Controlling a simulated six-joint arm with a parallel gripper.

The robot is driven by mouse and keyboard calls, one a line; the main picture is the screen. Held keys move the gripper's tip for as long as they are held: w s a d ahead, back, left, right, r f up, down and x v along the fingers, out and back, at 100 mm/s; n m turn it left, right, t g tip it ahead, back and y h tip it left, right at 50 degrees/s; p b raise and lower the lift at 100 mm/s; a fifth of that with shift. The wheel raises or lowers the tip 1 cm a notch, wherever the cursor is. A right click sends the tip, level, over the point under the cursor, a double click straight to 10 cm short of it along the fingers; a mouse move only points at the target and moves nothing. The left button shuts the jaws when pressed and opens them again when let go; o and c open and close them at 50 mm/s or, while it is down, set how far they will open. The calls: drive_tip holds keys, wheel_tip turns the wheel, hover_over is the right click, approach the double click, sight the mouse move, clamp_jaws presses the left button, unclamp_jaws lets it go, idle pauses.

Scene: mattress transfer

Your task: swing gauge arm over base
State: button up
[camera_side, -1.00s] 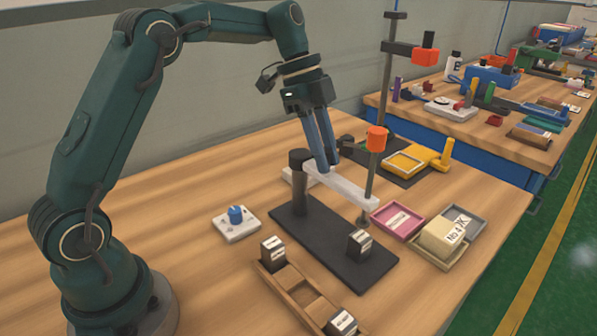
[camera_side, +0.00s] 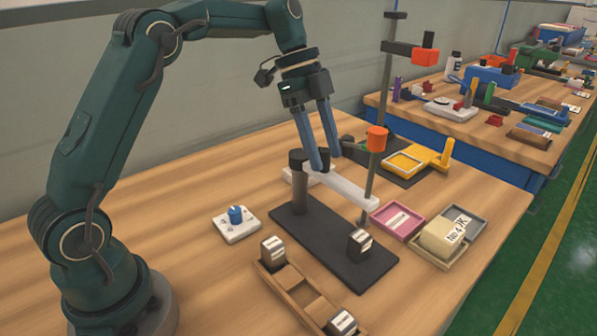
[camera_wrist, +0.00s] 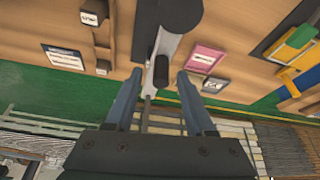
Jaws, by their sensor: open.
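The dark base plate (camera_side: 335,240) lies on the bench, with a dark post (camera_side: 299,180) at its far left end. The white gauge arm (camera_side: 350,188) extends from the post's upper part to the right, raised and roughly along the plate's length. It also shows in the wrist view (camera_wrist: 171,45). My gripper (camera_side: 326,162) is open, with its fingertips low beside the gauge arm. In the wrist view, a dark peg (camera_wrist: 161,72) stands between the spread fingers with gaps on both sides. The arm's exact height over the plate is unclear.
A pink tray (camera_side: 398,219) and a labelled block (camera_side: 443,236) lie to the right. A wooden rack (camera_side: 297,290) is in front, and a blue knob (camera_side: 236,214) at left.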

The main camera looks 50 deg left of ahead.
sight(324, 150)
drive_tip(key=shift+v, duration=2.1)
drive_tip(key=shift+d+r, duration=0.15)
drive_tip(key=shift+r, duration=0.1)
drive_tip(key=s+d+r+n+t+y, duration=0.1)
drive_tip(key=s+d+r+n, duration=0.15)
drive_tip(key=s, duration=0.35)
drive_tip(key=s+d+r+n+t+y, duration=0.1)
drive_tip(key=s+d+r+t, duration=0.15)
drive_tip(key=s, duration=0.35)
drive_tip(key=s+a+f+n+t+y, duration=0.1)
drive_tip(key=s+a+f+n+y, duration=0.1)
drive_tip(key=s+f+n, duration=0.5)
wheel_tip(324, 150, down, 3)
drive_tip(key=a+n, duration=0.1)
drive_tip(key=n, duration=0.4)
drive_tip(key=shift+s+y, duration=0.3)
drive_tip(key=shift+s, duration=0.05)
